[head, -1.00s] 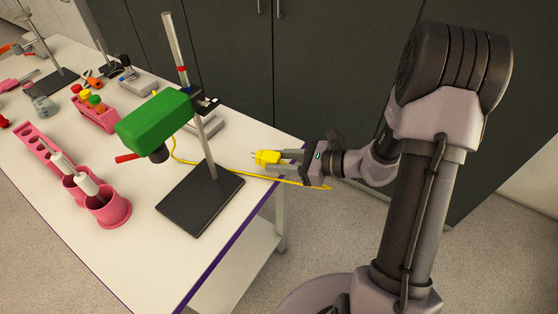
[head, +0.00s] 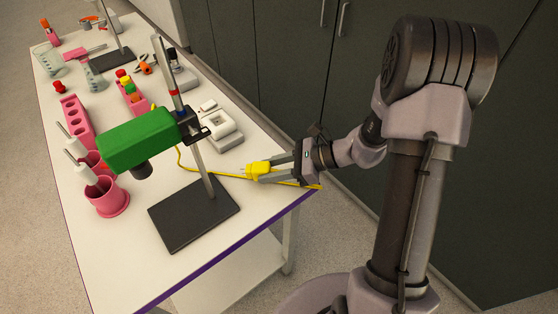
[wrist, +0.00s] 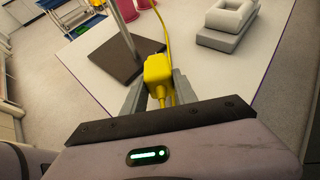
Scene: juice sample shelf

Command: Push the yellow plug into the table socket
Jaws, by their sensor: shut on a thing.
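My gripper (head: 277,170) is shut on the yellow plug (head: 257,170) above the right corner of the white table (head: 262,203). The plug points left in the head view, its prongs facing away from the gripper. In the wrist view the plug (wrist: 157,70) sits between the two grey fingers, and its yellow cord (wrist: 169,30) runs away over the table. A small white block (head: 208,105) lies behind the grey ring-topped device (head: 222,130); I cannot tell whether it is the socket. No socket opening is clearly visible.
A stand with a dark base (head: 195,212) and a green clamped body (head: 140,140) stands left of the plug. Pink holders (head: 107,198) and a pink rack (head: 75,122) are farther left. Dark cabinets (head: 300,60) rise behind.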

